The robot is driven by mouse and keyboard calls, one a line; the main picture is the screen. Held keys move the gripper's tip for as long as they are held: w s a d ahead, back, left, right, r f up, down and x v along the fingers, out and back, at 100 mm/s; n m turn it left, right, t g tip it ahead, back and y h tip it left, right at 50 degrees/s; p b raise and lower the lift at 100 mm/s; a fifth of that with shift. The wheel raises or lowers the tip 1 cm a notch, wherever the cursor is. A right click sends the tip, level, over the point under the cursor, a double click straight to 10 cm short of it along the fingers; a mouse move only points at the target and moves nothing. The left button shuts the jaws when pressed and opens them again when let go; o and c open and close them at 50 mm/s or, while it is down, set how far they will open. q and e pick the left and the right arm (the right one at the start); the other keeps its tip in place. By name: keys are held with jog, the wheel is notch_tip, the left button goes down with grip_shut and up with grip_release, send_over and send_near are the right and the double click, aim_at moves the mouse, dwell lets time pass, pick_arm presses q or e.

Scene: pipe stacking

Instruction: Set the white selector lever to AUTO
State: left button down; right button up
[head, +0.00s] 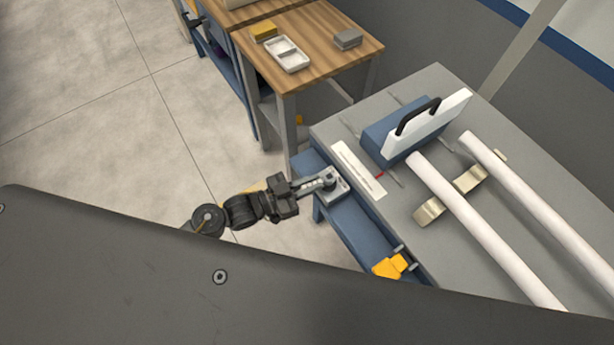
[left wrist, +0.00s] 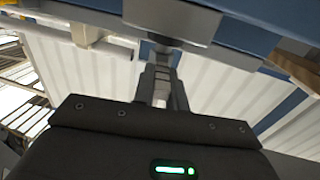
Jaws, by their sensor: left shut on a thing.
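The grey selector box (head: 336,194) is fixed at the near left edge of the grey-topped bench, with a dark round knob on it. My left gripper (head: 318,183) reaches it from the left and is shut on a small part at the box, apparently the selector lever. The fingers cover most of the lever, so its white colour and exact angle cannot be made out. In the left wrist view the closed fingers (left wrist: 162,82) meet a short stem below a grey block (left wrist: 172,20). The AUTO marking is not readable. My right gripper is not in view.
The bench (head: 420,255) carries two white pipes (head: 480,228), metal cradles (head: 430,210) and a blue-and-white fixture with a black handle (head: 418,116). A yellow part (head: 390,266) sits on the blue front edge. A wooden table (head: 335,30) with a white tray (head: 287,54) stands behind.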

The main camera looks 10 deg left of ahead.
pick_arm(q)
jog(key=shift+s+d+n+t+y+p, duration=0.15)
jog(key=shift+n+t+y+p, duration=0.05)
jog(key=shift+n+t+y, duration=0.3)
jog(key=shift+s+d+n+t+y+p, duration=0.1)
jog(key=shift+s+n+t+y+p, duration=0.1)
jog(key=shift+n+t+y, duration=0.3)
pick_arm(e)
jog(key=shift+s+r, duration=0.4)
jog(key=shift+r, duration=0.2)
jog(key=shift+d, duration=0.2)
pick_arm(q)
jog(key=c, duration=1.4)
grip_release()
jog(key=shift+c, duration=0.2)
jog(key=b+v, duration=0.2)
jog(key=v, duration=0.8)
jog(key=shift+s+a, duration=0.2)
jog(key=shift+s, duration=0.1)
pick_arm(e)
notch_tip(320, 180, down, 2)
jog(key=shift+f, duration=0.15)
pick_arm(q)
jog(key=shift+f, duration=0.1)
